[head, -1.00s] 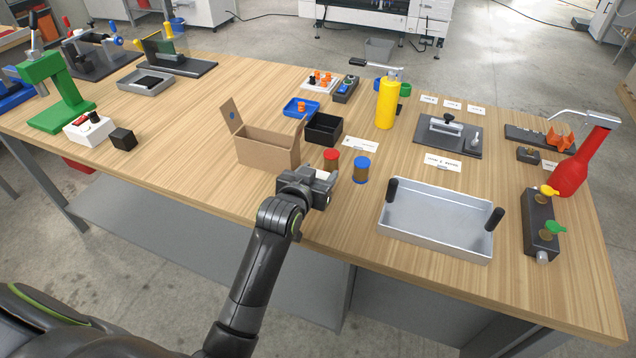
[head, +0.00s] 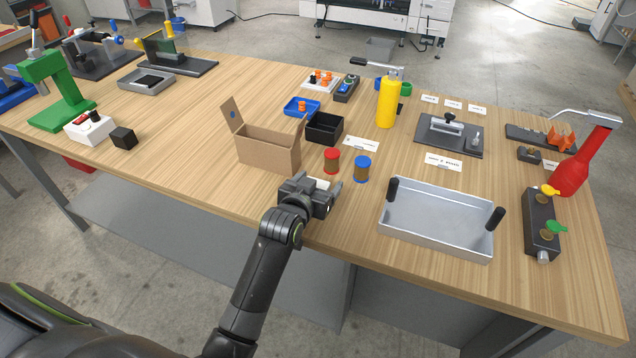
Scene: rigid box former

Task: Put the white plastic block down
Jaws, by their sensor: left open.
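A small white block (head: 319,184) is at the front of the table, just right of the open cardboard box. It shows only in part, at the far side of my left gripper (head: 314,190). My left gripper's fingers are apart, on either side of the block in the picture. The gripper body hides the block's near side and underside, so I cannot tell whether it touches a finger. My right gripper is out of the picture.
The cardboard box (head: 267,151) stands behind and left of the gripper. A red-topped jar (head: 332,161) and a blue-topped jar (head: 362,169) stand close behind and right. A grey tray (head: 437,222) lies to the right. Bare wood (head: 190,160) lies to the left.

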